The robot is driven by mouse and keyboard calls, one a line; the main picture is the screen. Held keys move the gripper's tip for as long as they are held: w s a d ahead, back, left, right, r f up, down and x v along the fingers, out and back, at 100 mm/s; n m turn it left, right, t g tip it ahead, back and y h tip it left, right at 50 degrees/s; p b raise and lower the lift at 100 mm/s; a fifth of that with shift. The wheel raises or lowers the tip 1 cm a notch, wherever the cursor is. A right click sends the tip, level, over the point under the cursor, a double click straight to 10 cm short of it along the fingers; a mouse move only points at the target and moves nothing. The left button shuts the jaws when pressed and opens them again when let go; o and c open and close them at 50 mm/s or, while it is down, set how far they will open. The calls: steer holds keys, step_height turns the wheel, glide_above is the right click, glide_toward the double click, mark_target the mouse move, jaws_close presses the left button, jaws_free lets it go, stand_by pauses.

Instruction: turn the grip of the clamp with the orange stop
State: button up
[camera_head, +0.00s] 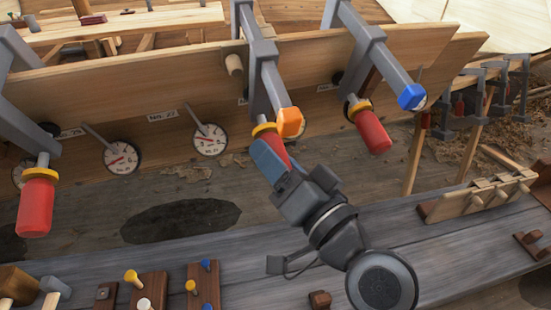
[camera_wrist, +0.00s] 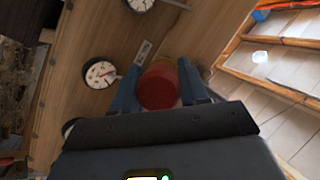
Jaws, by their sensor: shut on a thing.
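The clamp with the orange stop (camera_head: 289,122) hangs over the wooden plank in the middle of the head view. Its red grip (camera_head: 276,150) sits below a yellow collar and is partly hidden by my gripper. My gripper (camera_head: 268,160) is shut on this red grip, coming from below right. In the wrist view the red grip (camera_wrist: 158,86) shows end-on between the two blue fingers of my gripper (camera_wrist: 160,95), one on each side. The orange stop is not clear in the wrist view.
A clamp with a blue stop (camera_head: 411,97) and red grip (camera_head: 372,131) is to the right. Another clamp's red grip (camera_head: 36,205) is at the far left. Dial gauges (camera_head: 210,140) hang along the plank. A grey bench (camera_head: 250,292) with pegged blocks runs in front.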

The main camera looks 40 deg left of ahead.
steer(key=o, duration=1)
steer(key=shift+b+v, duration=0.35)
steer(key=shift+v, duration=3.55)
